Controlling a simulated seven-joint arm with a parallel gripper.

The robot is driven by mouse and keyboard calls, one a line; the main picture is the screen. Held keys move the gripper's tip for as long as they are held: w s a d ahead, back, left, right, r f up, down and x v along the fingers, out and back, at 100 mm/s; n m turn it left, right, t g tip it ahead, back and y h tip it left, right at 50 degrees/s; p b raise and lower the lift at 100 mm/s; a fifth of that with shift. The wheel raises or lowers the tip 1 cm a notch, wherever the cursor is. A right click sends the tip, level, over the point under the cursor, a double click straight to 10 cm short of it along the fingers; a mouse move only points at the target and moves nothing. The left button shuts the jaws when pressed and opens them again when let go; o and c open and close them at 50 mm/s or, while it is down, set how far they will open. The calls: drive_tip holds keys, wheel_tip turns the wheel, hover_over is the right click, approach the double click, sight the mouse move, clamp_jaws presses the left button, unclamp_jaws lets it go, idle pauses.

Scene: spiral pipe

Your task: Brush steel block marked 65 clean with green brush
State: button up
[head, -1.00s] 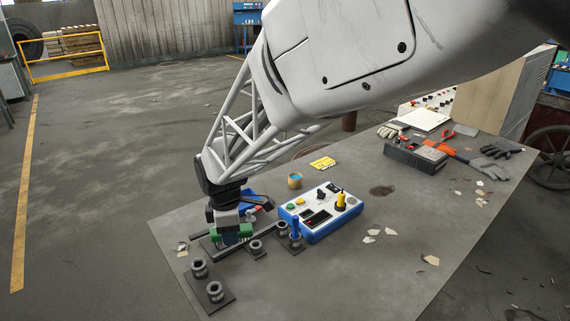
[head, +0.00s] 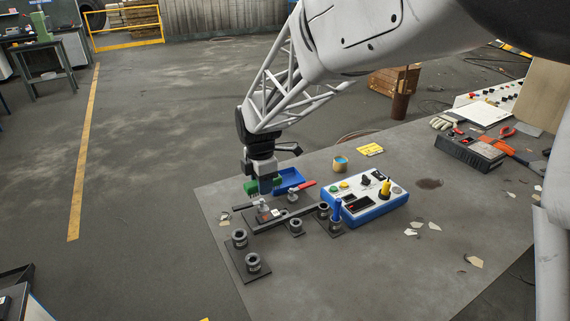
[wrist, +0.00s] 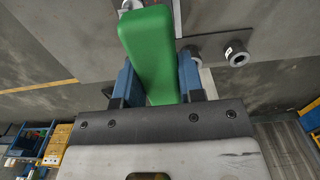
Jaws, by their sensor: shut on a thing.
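My gripper (head: 265,184) is shut on the green brush (wrist: 150,55); its blue-grey fingers sit on both sides of the green body in the wrist view. In the head view the brush (head: 250,186) hangs above the dark rail at the table's left end. Below it a small steel piece (head: 264,203) stands on the dark rail (head: 262,222), near a white label. A round steel piece with a white label shows in the wrist view (wrist: 236,53). I cannot read any number, so I cannot tell which block is marked 65. The bristles are hidden.
A blue tray (head: 288,180) lies behind the rail, with a red-handled tool (head: 303,187) beside it. Steel rings on dark plates (head: 248,266) stand in front. A blue-and-white control box (head: 365,200) is to the right. The table's middle right is mostly clear.

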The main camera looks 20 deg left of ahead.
drive_tip(key=shift+f, duration=0.15)
drive_tip(key=shift+f, duration=1.85)
drive_tip(key=shift+w+d+r, duration=1)
drive_tip(key=shift+w+d, duration=0.1)
